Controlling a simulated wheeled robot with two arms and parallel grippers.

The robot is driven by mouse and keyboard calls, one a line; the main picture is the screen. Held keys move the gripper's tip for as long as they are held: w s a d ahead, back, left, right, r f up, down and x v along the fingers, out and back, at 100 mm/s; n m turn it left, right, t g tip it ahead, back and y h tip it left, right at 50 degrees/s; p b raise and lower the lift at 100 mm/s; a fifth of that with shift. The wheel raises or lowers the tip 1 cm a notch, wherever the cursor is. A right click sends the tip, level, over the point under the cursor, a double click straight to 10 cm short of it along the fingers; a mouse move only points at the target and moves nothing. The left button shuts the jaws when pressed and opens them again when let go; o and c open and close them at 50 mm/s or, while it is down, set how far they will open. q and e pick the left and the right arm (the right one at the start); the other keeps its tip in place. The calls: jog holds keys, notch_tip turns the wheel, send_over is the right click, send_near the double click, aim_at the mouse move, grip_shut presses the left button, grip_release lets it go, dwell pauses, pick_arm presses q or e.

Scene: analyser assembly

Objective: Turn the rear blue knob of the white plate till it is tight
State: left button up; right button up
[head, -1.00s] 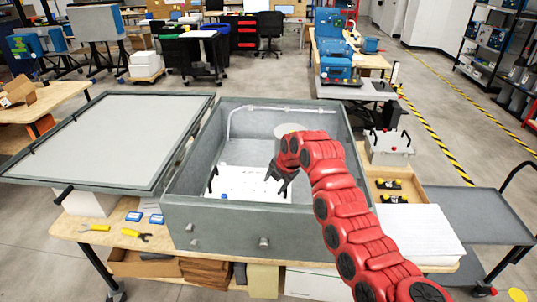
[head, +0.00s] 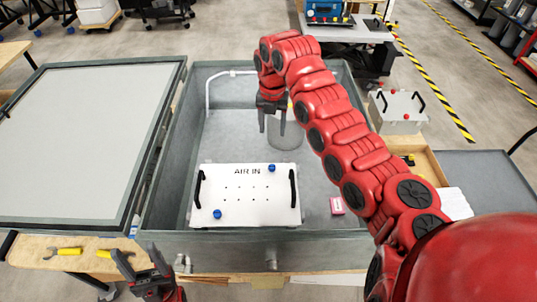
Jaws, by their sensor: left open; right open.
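The white plate (head: 246,203), marked AIR IN, lies in the grey box with a black handle at each side. Its rear blue knob (head: 271,168) sits near the back right corner. The front blue knob (head: 217,214) sits near the front left corner. My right gripper (head: 272,128) is open and empty, pointing down behind the plate, above and apart from the rear knob. My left gripper (head: 135,252) is open and empty at the box's front left, outside it. I cannot tell how tight either knob is.
The grey box (head: 215,243) has raised walls around the plate. A grey cylinder (head: 285,138) stands behind the plate, and a small pink item (head: 337,206) lies right of it. The open lid (head: 85,140) is at left. Yellow-handled tools (head: 68,254) lie on the wooden table.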

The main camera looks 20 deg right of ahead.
send_over(272, 166)
notch_tip(272, 166, down, 12)
jog(key=shift+s+r, duration=0.15)
jog(key=shift+r, duration=0.1)
notch_tip(272, 166, down, 4)
jog(key=shift+r+p, duration=0.15)
jog(key=shift+p, duration=0.6)
jog(key=shift+f, duration=0.75)
jog(key=shift+c, duration=0.4)
grip_shut()
